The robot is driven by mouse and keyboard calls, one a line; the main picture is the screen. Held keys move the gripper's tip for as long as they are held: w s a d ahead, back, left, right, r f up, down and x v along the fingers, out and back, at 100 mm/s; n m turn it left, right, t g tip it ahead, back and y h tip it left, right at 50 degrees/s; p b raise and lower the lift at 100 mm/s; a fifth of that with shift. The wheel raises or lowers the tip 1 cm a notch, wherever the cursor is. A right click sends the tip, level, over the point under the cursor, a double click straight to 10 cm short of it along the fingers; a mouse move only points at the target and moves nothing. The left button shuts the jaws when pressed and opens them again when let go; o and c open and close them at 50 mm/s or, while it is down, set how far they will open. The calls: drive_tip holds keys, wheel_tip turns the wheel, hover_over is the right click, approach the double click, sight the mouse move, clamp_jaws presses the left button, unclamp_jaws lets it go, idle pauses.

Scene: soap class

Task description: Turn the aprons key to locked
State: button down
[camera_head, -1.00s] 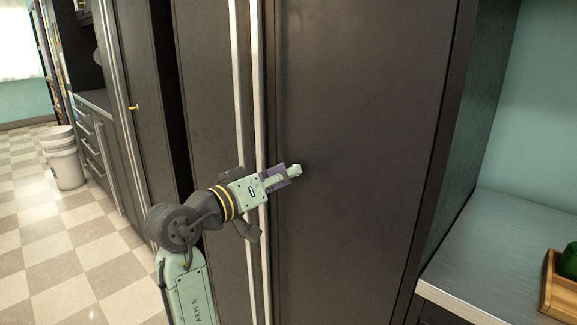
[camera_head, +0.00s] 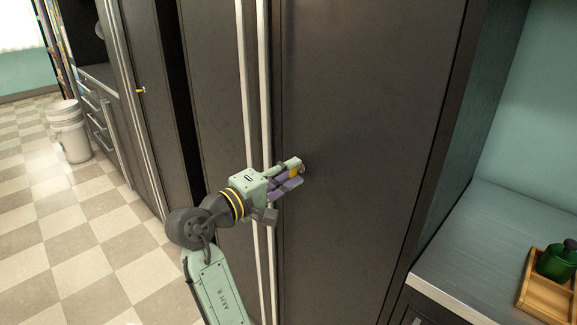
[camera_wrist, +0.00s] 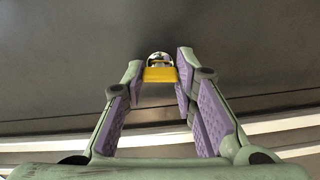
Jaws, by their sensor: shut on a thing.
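A key with a yellow head (camera_wrist: 160,75) sits in a round silver lock (camera_wrist: 158,59) on the dark cabinet door (camera_head: 360,130). My gripper (camera_wrist: 161,72) is shut on the yellow head, one finger on each side. The head lies flat across the wrist view. In the head view, my gripper (camera_head: 297,173) reaches the door just right of the long handles, and a bit of the yellow key (camera_head: 295,174) shows between the fingers. The rest of the lock is mostly hidden there. No label reading aprons can be made out.
Two long pale vertical handles (camera_head: 265,80) run close beside my gripper. Another yellow key (camera_head: 141,91) sticks out of a door further left. A white bucket (camera_head: 70,135) stands on the floor at left.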

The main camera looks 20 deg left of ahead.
drive_tip(key=shift+n, duration=0.9)
drive_tip(key=c, duration=2.3)
unclamp_jaws()
drive_tip(key=shift+o, duration=1.1)
drive_tip(key=shift+f, duration=0.2)
drive_tip(key=o, duration=0.8)
drive_tip(key=shift+r, duration=0.1)
drive_tip(key=v, duration=1.2)
drive_tip(key=shift+r, duration=0.1)
